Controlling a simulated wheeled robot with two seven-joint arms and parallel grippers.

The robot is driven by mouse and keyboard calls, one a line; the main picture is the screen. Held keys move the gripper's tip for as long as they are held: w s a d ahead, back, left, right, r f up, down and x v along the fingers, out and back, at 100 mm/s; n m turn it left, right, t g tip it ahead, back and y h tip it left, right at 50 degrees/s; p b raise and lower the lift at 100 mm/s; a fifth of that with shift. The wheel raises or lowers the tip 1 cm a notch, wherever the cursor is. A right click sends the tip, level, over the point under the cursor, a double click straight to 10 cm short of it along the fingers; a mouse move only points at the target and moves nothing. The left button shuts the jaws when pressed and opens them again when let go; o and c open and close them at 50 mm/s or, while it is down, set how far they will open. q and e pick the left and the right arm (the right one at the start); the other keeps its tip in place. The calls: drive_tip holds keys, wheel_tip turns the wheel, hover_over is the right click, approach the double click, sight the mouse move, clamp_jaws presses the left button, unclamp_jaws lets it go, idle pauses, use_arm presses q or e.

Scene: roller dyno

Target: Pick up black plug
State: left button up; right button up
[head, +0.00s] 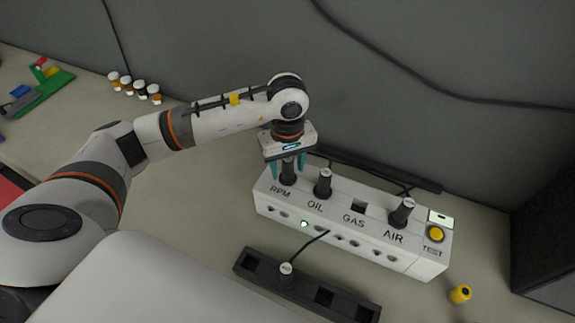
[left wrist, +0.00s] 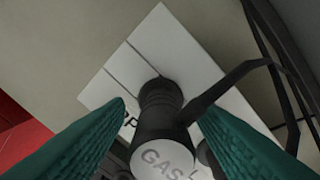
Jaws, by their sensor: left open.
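My left gripper (head: 288,168) is open, pointing down over the RPM end of the white box (head: 345,222). Its teal fingers stand on either side of a black plug (head: 288,178) in the RPM position. In the left wrist view this black plug (left wrist: 160,108) has a pale top reading GAS and lies between the open fingers. I cannot tell whether they touch it. Other black plugs stand upright at OIL (head: 323,184) and AIR (head: 402,213). The GAS socket (head: 358,206) is empty. Another black plug (head: 286,276) with a cable stands in the dark rack (head: 348,303). My right gripper is out of view.
A yellow button (head: 435,233) marked TEST is at the box's right end. A yellow cylinder (head: 460,293) lies on the table nearby. Small jars (head: 134,87) stand at the back left. Dark cables run behind the box. A dark block (head: 545,225) stands at far right.

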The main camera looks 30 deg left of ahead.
use_arm(q)
drive_tip(key=shift+f, duration=0.35)
drive_tip(key=c, duration=0.9)
